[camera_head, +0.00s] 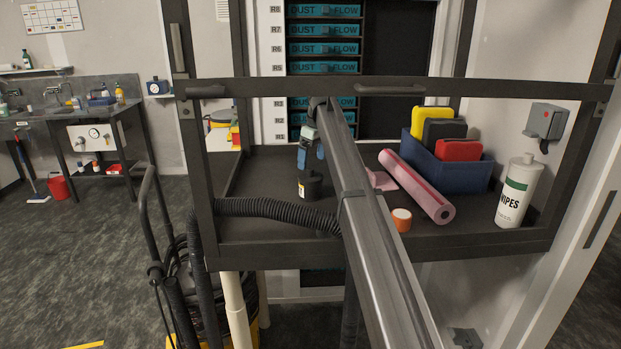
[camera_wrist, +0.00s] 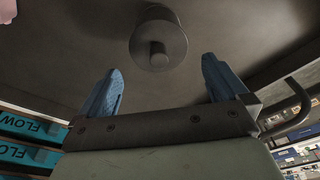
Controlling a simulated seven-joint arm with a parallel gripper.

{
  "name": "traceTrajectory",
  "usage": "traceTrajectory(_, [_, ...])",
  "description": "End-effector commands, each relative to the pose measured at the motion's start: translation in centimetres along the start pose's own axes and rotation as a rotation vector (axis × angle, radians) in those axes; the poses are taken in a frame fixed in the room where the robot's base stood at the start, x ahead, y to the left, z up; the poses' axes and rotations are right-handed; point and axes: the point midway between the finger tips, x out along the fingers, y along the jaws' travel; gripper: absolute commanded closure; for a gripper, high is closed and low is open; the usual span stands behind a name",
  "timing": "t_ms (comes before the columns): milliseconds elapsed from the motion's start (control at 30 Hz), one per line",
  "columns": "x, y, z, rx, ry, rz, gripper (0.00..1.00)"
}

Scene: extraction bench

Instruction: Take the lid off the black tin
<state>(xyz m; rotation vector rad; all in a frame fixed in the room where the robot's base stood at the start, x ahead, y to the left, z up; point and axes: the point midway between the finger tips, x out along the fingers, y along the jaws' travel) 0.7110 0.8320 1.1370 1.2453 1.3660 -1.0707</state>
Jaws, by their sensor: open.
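The black tin (camera_head: 311,187) stands upright on the dark bench, with a pale and yellow label on its left side. Its round dark lid (camera_wrist: 174,53) with a small knob (camera_wrist: 158,55) shows in the wrist view, seated on the tin. My gripper (camera_head: 310,165) is above the tin, pointing down, partly hidden by my arm. In the wrist view my gripper (camera_wrist: 161,67) has its two blue fingers spread wide and empty. The lid and knob appear between and beyond the fingertips, apart from both. The exact height gap cannot be told.
A black corrugated hose (camera_head: 272,208) lies left and in front of the tin. To the right are a pink roll (camera_head: 418,187), an orange tape roll (camera_head: 402,219), a blue bin (camera_head: 460,173) and a wipes bottle (camera_head: 515,194). A dark frame bar (camera_head: 270,91) crosses in front.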

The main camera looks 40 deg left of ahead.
Motion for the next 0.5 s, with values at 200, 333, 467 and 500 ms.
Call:
traceTrajectory(200, [1.2, 0.0, 0.0, 0.000, -0.001, -0.001, 0.00])
traceTrajectory(333, [2.8, 0.1, 0.0, 0.000, -0.001, -0.001, 0.00])
traceTrajectory(467, [4.5, 0.0, 0.0, 0.000, -0.002, -0.001, 0.00])
traceTrajectory(500, [5.0, 0.1, 0.0, 0.000, -0.002, -0.001, 0.00])
